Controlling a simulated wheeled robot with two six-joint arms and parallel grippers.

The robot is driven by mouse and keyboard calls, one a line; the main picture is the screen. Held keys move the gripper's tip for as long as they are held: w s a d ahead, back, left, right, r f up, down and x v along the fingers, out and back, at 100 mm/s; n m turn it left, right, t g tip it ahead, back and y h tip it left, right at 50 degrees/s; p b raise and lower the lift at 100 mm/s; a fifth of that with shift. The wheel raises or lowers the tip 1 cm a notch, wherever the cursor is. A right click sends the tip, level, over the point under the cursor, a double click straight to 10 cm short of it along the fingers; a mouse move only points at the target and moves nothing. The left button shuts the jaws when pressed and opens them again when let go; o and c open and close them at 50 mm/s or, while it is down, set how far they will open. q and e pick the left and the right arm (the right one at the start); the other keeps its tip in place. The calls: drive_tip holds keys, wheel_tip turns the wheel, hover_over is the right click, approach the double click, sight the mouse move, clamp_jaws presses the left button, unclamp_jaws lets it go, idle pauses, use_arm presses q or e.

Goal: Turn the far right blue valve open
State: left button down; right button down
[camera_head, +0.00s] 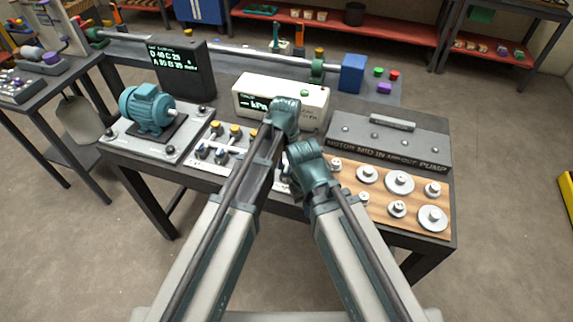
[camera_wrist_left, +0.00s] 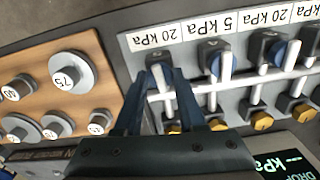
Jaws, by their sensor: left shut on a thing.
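In the left wrist view a row of valves with white levers runs along a pale panel. The valve at the end nearest the wooden board has a white lever (camera_wrist_left: 158,80), and my left gripper (camera_wrist_left: 161,72) is shut around it. The fingers hide most of this valve, so its blue part is hard to make out. The neighbouring valves show blue parts, such as the second valve (camera_wrist_left: 211,58) and the third valve (camera_wrist_left: 279,52). In the head view my arms hide the right end of the valve row. My right gripper is not visible.
The wooden board (camera_head: 437,190) with several round weights lies right of the valves. A grey motor-pump box (camera_head: 390,145) stands behind it. A white kPa display (camera_head: 310,105) is behind the valves, and a teal motor (camera_head: 147,107) is at left. Yellow knobs (camera_wrist_left: 219,124) line the valve panel.

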sight(287, 169)
use_arm(q)
drive_tip(key=shift+m, duration=0.6)
drive_tip(key=c, duration=0.5)
unclamp_jaws()
wheel_tip(287, 169, up, 14)
drive_tip(key=p, duration=1.3)
drive_tip(key=shift+p, duration=0.4)
drive_tip(key=shift+f, duration=0.15)
